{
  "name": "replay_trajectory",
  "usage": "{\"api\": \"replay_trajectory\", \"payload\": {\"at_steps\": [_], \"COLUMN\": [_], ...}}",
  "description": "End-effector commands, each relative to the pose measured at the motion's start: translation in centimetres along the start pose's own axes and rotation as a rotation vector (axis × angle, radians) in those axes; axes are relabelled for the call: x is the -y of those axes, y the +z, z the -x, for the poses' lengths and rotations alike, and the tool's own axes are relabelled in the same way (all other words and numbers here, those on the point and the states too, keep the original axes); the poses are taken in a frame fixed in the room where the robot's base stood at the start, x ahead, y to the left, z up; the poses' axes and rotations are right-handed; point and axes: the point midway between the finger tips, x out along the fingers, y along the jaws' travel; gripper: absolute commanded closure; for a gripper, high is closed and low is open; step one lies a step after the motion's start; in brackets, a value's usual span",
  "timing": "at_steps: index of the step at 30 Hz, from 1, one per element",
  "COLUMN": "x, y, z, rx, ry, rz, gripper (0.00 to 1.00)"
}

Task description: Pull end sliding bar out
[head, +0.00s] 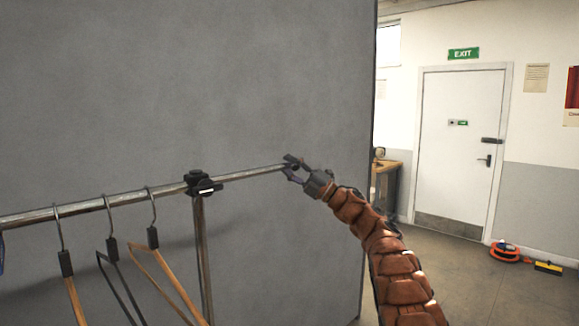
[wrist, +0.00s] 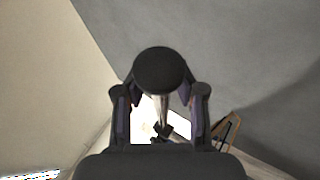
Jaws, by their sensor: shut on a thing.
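The end sliding bar (head: 247,174) is a thin metal tube coming out to the right of the black clamp (head: 202,184) on the clothes rail (head: 88,206). Its outer tip has a dark round end cap (wrist: 161,70), seen end-on in the wrist view. My gripper (head: 290,168) is shut on the bar at this outer end. In the wrist view one finger of my gripper (wrist: 160,96) lies on each side of the cap, which hides part of the bar behind it.
Several hangers (head: 153,238) hang on the rail left of the clamp. An upright post (head: 203,255) stands below the clamp. A large grey partition (head: 190,80) is close behind the rail. Open floor (head: 440,275) lies right, before a white door (head: 458,145), with an orange coil (head: 505,252).

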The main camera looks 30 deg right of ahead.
Motion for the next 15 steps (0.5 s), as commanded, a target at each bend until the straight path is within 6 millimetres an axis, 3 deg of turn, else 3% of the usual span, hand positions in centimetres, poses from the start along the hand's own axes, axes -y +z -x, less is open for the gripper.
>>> {"api": "replay_trajectory", "payload": {"at_steps": [1, 2, 4, 15], "x": [0.09, 0.09, 0.07, 0.04], "y": [0.41, 0.42, 0.42, 0.19], "z": [0.44, 0.46, 0.46, 0.35], "rx": [0.011, 0.011, 0.011, 0.006], "ry": [-0.002, -0.002, -0.002, -0.001], "rz": [0.002, 0.002, 0.002, 0.001], "gripper": [1.0, 0.63, 0.56, 0.54]}}
